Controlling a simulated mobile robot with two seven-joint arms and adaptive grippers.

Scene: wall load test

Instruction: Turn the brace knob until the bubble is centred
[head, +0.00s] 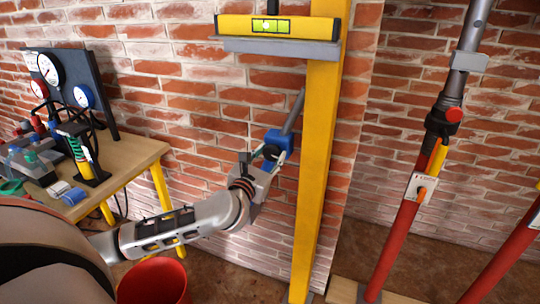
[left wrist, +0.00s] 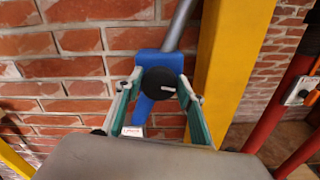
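The black brace knob (left wrist: 158,83) sits on a blue bracket (left wrist: 150,107) at the lower end of a grey rod, beside a yellow post. In the head view the blue bracket (head: 270,137) shows left of the post. My left gripper (head: 273,155) is at the knob. In the left wrist view its green-padded fingers (left wrist: 160,79) stand on either side of the knob, with narrow gaps visible. A yellow spirit level (head: 232,26) lies on a grey ledge at the top. Its bubble (head: 266,25) looks slightly left of the vial's middle, though it is small. My right gripper is out of view.
The yellow post (head: 318,150) stands just right of the knob, against the brick wall. A wooden bench (head: 135,157) with gauges and tools is at left. A red bucket (head: 152,282) is on the floor below my arm. Red props (head: 400,235) stand at right.

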